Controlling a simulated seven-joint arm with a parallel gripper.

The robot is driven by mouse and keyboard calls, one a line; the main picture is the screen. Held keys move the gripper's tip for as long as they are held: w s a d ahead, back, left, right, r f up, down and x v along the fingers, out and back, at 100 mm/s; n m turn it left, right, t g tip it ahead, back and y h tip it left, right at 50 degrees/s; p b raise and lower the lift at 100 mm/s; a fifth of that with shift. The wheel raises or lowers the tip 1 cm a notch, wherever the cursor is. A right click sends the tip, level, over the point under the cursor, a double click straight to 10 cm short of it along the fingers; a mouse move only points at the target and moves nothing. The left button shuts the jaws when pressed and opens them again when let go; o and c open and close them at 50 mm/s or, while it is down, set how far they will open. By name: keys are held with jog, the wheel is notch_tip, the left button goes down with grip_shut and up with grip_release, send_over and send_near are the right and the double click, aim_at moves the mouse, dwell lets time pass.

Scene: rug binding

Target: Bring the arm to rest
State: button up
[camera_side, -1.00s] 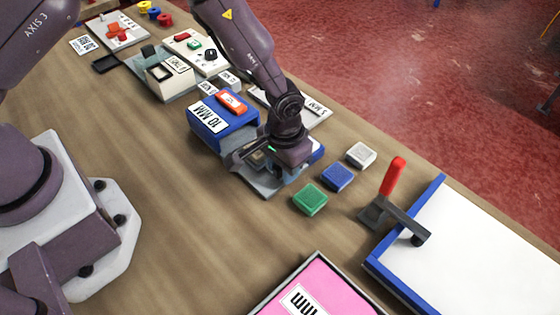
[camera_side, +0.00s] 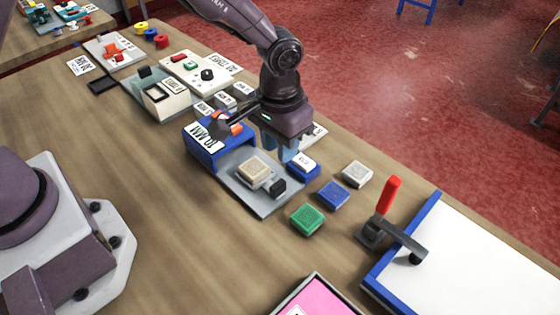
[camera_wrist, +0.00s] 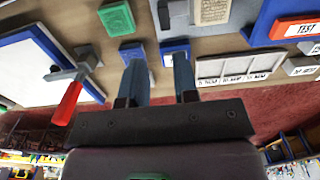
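My gripper (camera_side: 280,150) hangs fingers-down in the side view, above the back edge of a grey plate in front of the blue 10 MM unit (camera_side: 213,148). In the wrist view my gripper (camera_wrist: 158,65) has its two bluish fingers well apart with nothing held between them. A beige square block (camera_side: 254,170) lies on the grey plate (camera_side: 262,208), clear of the fingers. A blue block with a white label (camera_side: 303,168) stands close to the right of the fingers; it cannot be told whether the fingers are above the table or just behind it.
Green (camera_side: 307,219), blue (camera_side: 333,196) and pale grey (camera_side: 357,174) blocks lie to the right. A red-handled clamp (camera_side: 388,200) stands beside a blue-edged white board (camera_side: 480,260). A pink panel (camera_side: 318,302) is in front. The wooden table (camera_side: 180,215) is bare at the left.

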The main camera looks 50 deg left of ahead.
jog(key=shift+r, duration=0.65)
jog(key=s+a+r+t, duration=0.5)
jog(key=s+a+r, duration=1.1)
jog(key=s+r, duration=0.2)
notch_tip(320, 180, up, 2)
jog(key=shift+s+r+t, duration=0.1)
jog(key=shift+s+t, duration=0.1)
jog(key=shift+t, duration=0.1)
